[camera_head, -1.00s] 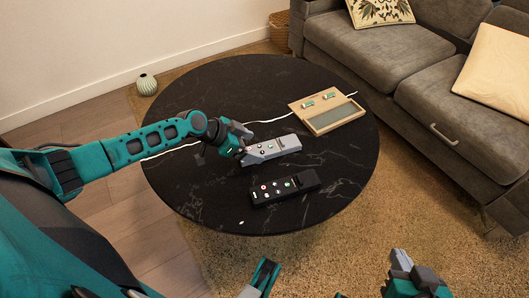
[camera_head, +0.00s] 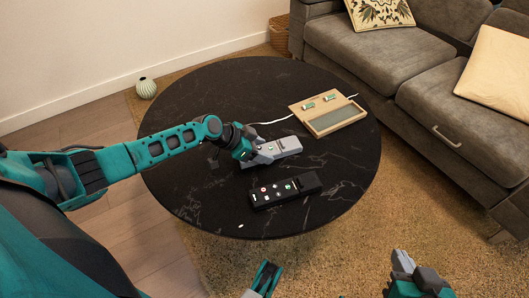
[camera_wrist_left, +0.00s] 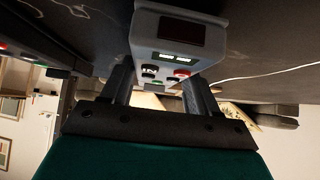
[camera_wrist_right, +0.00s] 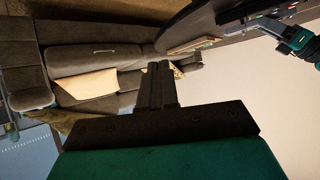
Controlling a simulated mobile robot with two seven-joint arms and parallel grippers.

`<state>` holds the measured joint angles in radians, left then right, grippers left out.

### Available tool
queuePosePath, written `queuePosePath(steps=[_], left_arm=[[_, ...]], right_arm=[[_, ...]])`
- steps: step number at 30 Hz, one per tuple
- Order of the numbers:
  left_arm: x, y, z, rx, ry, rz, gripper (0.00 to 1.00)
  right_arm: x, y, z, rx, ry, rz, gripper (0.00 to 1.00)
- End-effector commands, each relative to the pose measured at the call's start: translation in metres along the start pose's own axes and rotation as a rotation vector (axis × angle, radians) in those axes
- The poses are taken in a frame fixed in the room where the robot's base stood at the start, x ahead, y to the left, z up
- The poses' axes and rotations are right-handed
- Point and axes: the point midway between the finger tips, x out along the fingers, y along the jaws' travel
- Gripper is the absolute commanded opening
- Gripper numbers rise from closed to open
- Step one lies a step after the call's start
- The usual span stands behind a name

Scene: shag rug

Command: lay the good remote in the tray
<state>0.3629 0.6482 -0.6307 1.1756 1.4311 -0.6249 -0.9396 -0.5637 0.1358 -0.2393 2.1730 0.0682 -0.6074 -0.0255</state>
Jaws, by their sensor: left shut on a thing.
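A grey remote (camera_head: 284,147) lies on the round black table, with coloured buttons and a small green-and-white patch. My left gripper (camera_head: 254,156) is shut on its near-left end. In the left wrist view the grey remote (camera_wrist_left: 180,35) sits between the two fingers (camera_wrist_left: 158,92), its dark window facing the camera. A black remote (camera_head: 284,190) with similar buttons lies apart, nearer me. The wooden tray (camera_head: 310,124) has a grey-green recess, empty, and two small green-and-white cylinders along its back part. My right gripper (camera_wrist_right: 162,85) has its fingers together and holds nothing.
The table (camera_head: 205,105) is clear to the left and behind. A white cable (camera_head: 270,121) runs across it behind the grey remote to the tray. A grey sofa (camera_head: 400,60) stands close at the right. A ribbed vase (camera_head: 146,88) stands on the floor beyond the table.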

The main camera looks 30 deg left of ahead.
Motion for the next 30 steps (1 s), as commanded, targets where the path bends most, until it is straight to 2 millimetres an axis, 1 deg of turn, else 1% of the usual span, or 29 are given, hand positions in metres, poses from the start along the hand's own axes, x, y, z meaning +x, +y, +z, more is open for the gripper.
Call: queuePosePath(steps=[1, 7, 14, 20, 23, 26, 30], left_arm=[[0.0, 0.0, 0.0, 0.0, 0.0, 0.0, 0.44], [0.0, 0.0, 0.0, 0.0, -0.001, 0.0, 0.25], [-0.001, 0.0, -0.001, 0.0, 0.001, -0.001, 0.25], [-0.011, -0.001, -0.01, 0.003, 0.001, -0.001, 0.25], [-0.022, -0.001, -0.022, 0.003, 0.003, -0.001, 0.25], [-0.038, -0.001, -0.037, 0.004, 0.002, -0.001, 0.25], [-0.068, -0.001, -0.068, 0.006, 0.003, -0.002, 0.25]], right_arm=[[0.0, 0.0, 0.001, 0.001, -0.002, 0.001, 0.0], [-0.001, 0.0, 0.004, 0.003, -0.007, 0.001, 0.0], [-0.001, 0.0, 0.004, 0.003, -0.008, 0.002, 0.0], [-0.005, 0.0, -0.001, 0.003, -0.007, 0.004, 0.0], [-0.008, 0.001, -0.008, 0.002, 0.0, 0.007, 0.0], [-0.013, 0.003, -0.016, 0.002, 0.007, 0.014, 0.0], [-0.019, 0.007, -0.022, 0.002, 0.007, 0.028, 0.0]])
